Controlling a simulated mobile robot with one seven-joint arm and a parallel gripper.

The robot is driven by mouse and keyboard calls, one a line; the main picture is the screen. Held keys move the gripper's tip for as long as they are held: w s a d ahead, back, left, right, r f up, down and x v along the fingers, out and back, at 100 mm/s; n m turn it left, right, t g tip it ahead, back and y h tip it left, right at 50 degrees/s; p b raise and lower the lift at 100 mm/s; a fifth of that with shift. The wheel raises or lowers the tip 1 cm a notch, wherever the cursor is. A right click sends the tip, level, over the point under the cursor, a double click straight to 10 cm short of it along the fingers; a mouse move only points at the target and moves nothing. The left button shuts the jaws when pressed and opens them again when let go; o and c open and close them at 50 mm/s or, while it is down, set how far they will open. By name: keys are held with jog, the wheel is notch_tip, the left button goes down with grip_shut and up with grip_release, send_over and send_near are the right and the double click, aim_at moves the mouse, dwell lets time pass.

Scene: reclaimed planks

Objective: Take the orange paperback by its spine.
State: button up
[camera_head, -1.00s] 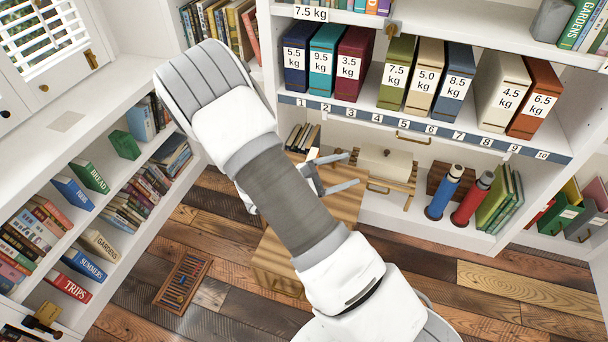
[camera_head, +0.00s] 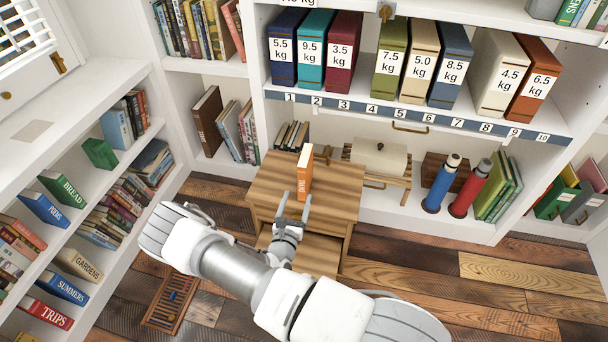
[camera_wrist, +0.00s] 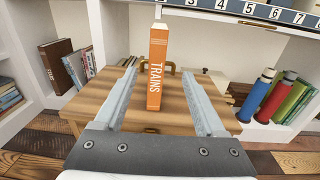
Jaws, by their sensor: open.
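The orange paperback (camera_head: 304,172) stands upright on the small wooden cabinet (camera_head: 338,200), its spine turned toward my gripper. In the wrist view the paperback (camera_wrist: 156,68) shows the word TRAINS down its spine. My gripper (camera_head: 294,198) is open, with its two fingers pointing at the book from the front. In the wrist view the open fingers (camera_wrist: 160,84) lie to the left and right of the spine, with clear space on both sides. I cannot tell whether the fingertips reach past the spine. Nothing is held.
The cabinet's drawer (camera_head: 318,255) appears pulled out below my gripper. Behind stand a cream box on a wooden stand (camera_head: 378,160), a blue bottle (camera_head: 441,184) and a red bottle (camera_head: 470,188). A shelf of weight-labelled binders (camera_head: 388,62) overhangs behind. An abacus (camera_head: 172,302) lies on the floor.

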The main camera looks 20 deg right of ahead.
aim_at(303, 178)
jog(key=b+x, duration=0.2)
jog(key=x, duration=0.7)
jog(key=shift+w+d+b, duration=0.2)
jog(key=shift+w+b, duration=0.05)
jog(key=shift+b, duration=0.05)
jog(key=x, duration=0.2)
jog(key=b+x, duration=0.2)
jog(key=x, duration=0.1)
jog(key=shift+w+a+r, duration=0.1)
jog(key=shift+w+r, duration=0.1)
jog(key=shift+w, duration=0.25)
grip_shut()
